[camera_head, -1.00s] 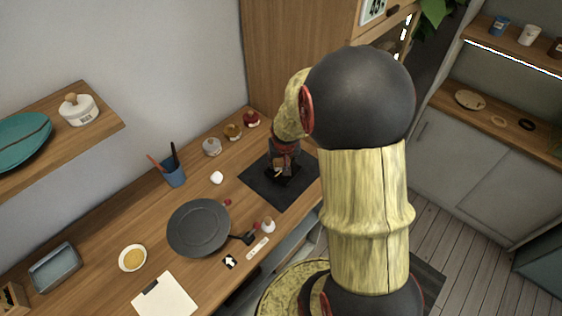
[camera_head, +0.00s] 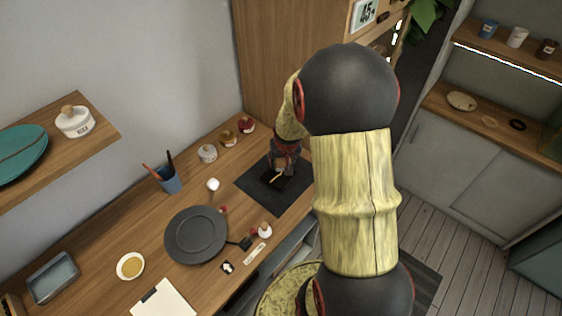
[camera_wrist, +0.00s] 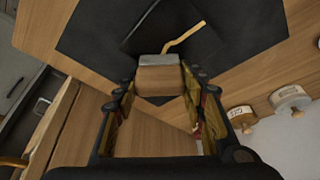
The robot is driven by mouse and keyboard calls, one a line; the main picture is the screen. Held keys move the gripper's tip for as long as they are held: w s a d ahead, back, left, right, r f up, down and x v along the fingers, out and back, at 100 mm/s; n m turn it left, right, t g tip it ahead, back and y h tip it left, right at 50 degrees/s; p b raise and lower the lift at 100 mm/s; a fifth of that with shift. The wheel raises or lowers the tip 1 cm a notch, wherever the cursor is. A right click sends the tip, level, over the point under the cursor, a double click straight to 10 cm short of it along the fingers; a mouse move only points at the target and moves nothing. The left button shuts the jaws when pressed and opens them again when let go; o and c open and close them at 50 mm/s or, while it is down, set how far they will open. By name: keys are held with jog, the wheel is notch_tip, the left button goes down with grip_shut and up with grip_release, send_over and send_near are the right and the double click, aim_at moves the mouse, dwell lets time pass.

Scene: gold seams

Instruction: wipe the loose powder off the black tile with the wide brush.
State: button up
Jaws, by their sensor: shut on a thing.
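My gripper (camera_wrist: 160,100) is shut on the wide brush (camera_wrist: 160,80), a wooden block with a grey band, seen between the fingers in the wrist view. Its bristles are hard to make out. The black tile (camera_wrist: 150,25) lies beyond the brush on a dark mat (camera_wrist: 245,30). A gold line (camera_wrist: 185,38) runs across the tile from the brush's edge. In the head view my gripper (camera_head: 284,160) is low over the black tile (camera_head: 270,182), where the gold line also shows. I cannot tell whether the brush touches the tile, or pick out loose powder.
Several small jars (camera_head: 228,138) stand behind the mat against the wall. A dark round plate (camera_head: 195,235), a blue cup of tools (camera_head: 168,179) and a small white pot (camera_head: 265,230) stand to the left and front. Bare wood surrounds the mat's left side.

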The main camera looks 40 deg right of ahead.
jog(key=shift+s+d+r, duration=0.1)
jog(key=shift+s+d, duration=0.1)
jog(key=shift+d, duration=0.2)
jog(key=shift+w+a, duration=0.1)
jog(key=shift+w, duration=0.35)
jog(key=shift+s, duration=0.4)
jog(key=shift+w+a, duration=0.2)
jog(key=shift+a, duration=0.5)
jog(key=shift+s+a, duration=0.55)
jog(key=shift+a, duration=0.1)
jog(key=shift+w+a+b, duration=0.4)
jog(key=shift+a+b, duration=0.25)
jog(key=shift+a, duration=0.05)
jog(key=shift+s+a, duration=0.45)
jog(key=shift+s, duration=0.05)
jog(key=shift+w+a+b, duration=0.4)
jog(key=shift+a+b, duration=0.4)
jog(key=shift+b, duration=0.1)
